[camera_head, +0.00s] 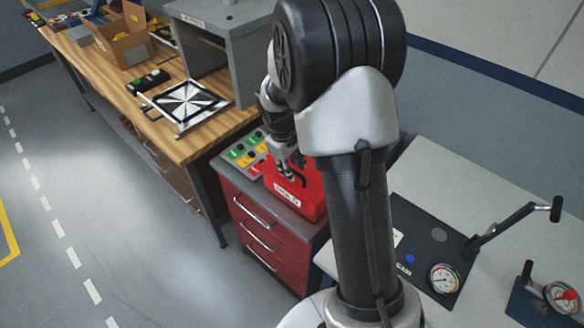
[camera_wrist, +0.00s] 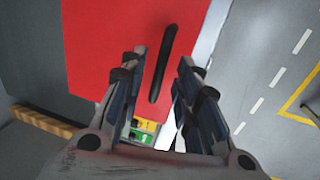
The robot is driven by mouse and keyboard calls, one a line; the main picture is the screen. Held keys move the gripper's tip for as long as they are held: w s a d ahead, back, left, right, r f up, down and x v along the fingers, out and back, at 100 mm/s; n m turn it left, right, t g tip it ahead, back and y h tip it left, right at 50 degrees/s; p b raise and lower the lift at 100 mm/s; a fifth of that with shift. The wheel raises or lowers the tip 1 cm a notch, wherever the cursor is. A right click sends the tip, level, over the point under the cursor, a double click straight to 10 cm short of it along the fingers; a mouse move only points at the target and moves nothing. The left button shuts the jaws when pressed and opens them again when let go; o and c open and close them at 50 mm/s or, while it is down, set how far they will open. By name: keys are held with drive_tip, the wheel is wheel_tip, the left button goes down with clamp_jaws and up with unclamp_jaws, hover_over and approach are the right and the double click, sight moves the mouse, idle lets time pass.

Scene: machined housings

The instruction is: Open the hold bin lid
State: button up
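The red hold bin (camera_head: 300,193) stands on top of a red drawer cabinet, with a white label on its front. Its red lid (camera_wrist: 100,50) fills much of the wrist view and looks closed. A dark bar handle (camera_wrist: 162,60) runs along the lid. My gripper (camera_wrist: 162,62) is open, with one finger on each side of the handle in the picture. I cannot tell whether the fingers are level with it or still above it. In the head view my gripper (camera_head: 291,168) is over the bin, partly hidden by my arm.
A panel of coloured buttons (camera_head: 245,152) sits left of the bin. A wooden bench (camera_head: 190,148) with a grey cabinet (camera_head: 250,65) stands behind. At right, a grey table (camera_head: 470,185) carries a gauge (camera_head: 444,279) and a lever (camera_head: 515,222). Open floor lies at left.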

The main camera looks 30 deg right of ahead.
drive_tip(key=shift+f, duration=0.1)
drive_tip(key=shift+c, duration=0.4)
clamp_jaws()
idle(0.3)
